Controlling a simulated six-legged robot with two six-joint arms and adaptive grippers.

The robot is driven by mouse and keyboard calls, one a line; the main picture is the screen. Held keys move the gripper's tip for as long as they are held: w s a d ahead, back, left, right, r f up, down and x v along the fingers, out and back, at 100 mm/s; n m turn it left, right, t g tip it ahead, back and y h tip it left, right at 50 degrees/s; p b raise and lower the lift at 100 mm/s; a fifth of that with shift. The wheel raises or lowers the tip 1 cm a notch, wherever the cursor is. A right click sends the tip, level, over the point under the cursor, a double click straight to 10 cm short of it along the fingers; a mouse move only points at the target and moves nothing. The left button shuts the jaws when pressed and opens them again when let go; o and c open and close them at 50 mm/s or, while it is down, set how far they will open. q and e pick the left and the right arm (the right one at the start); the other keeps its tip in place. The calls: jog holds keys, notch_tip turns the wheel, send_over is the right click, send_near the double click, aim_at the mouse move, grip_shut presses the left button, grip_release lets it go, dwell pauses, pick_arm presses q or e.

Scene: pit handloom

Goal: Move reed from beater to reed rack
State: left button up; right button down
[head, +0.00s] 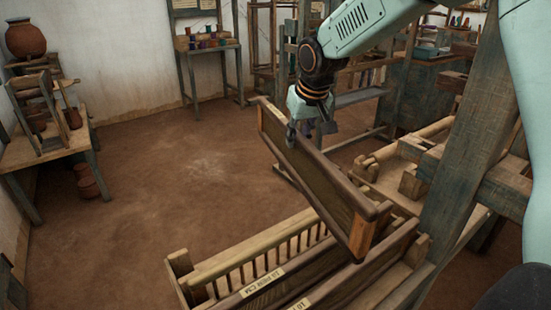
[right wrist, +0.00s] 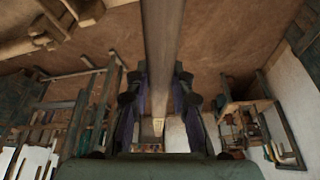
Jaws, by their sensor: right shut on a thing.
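The reed (head: 315,180) is a long, dark, wood-framed panel with a lighter end block. My right gripper (head: 308,130) is shut on its top edge toward the far end and holds it up, slanting across the head view. In the right wrist view the reed (right wrist: 160,45) runs between the two fingers (right wrist: 159,95). The reed rack (head: 250,241) is a wooden frame with a row of slats and labelled dark boards, at the bottom of the head view. The reed's near end overlaps the rack in the picture; I cannot tell whether they touch. My left gripper is out of view.
Wooden loom parts (head: 425,140) and a thick upright post (head: 470,150) stand on the right. A side table (head: 50,150) with pots is at the left, and a small table (head: 207,48) stands by the back wall. The earth floor (head: 180,180) at left centre is clear.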

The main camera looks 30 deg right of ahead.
jog(key=a+f+m+g+h+b, duration=0.2)
jog(key=f+m+b, duration=0.1)
jog(key=f+m, duration=0.4)
jog(key=a+f+m+g+h+b, duration=0.1)
jog(key=a+f+m+h+b, duration=0.1)
jog(key=f+m, duration=0.6)
jog(key=shift+w+a+f+g+b, duration=0.4)
jog(key=shift+a+f+b, duration=0.35)
jog(key=shift+f, duration=2.05)
jog(key=c, duration=1.1)
grip_release()
